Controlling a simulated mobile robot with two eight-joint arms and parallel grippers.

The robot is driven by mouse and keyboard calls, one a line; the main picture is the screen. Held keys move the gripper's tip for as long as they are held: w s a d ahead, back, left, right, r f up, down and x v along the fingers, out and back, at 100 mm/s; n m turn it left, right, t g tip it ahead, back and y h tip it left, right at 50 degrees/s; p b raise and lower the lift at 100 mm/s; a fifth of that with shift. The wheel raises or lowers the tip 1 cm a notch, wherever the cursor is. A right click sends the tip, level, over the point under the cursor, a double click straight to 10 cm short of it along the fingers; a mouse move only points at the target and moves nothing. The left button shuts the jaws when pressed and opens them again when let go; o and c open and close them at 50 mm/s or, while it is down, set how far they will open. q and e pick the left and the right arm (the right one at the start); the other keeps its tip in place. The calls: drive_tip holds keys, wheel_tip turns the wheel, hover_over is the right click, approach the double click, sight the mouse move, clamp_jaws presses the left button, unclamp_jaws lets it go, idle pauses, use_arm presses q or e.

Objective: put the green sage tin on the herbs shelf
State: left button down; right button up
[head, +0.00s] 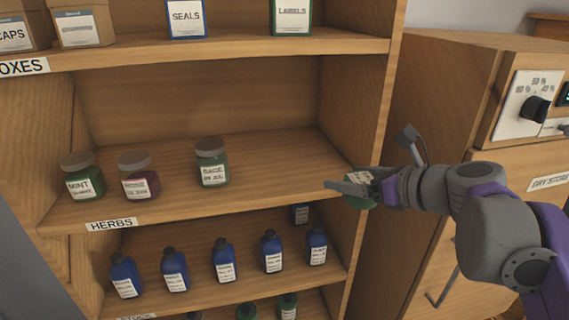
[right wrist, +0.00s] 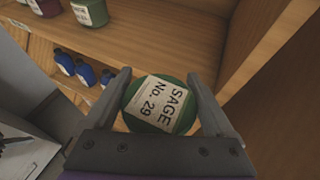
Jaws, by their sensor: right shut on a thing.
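My right gripper (head: 352,188) is shut on the green sage tin (head: 360,202), at the right end of the herbs shelf (head: 275,172) by the upright side panel. In the right wrist view the fingers (right wrist: 158,77) clasp the round tin (right wrist: 140,120) on both sides, and its white label reads "SAGE No. 29". The fingers and wrist partly hide the tin in the head view. The herbs shelf has a "HERBS" tag on its front edge. Whether the tin touches the shelf cannot be told. My left gripper is not in view.
On the herbs shelf stand a mint jar (head: 83,181), a dark red jar (head: 138,182) and a sage jar (head: 211,170). The shelf right of the sage jar is bare. Blue bottles (head: 223,262) stand below. A wooden cabinet (head: 440,90) with a dial is at right.

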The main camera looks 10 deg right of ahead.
drive_tip(key=p, duration=0.1)
hover_over(292, 168)
drive_tip(key=shift+f, duration=1.7)
drive_tip(key=shift+w, duration=0.1)
drive_tip(key=shift+f, duration=0.15)
drive_tip(key=o, duration=1.2)
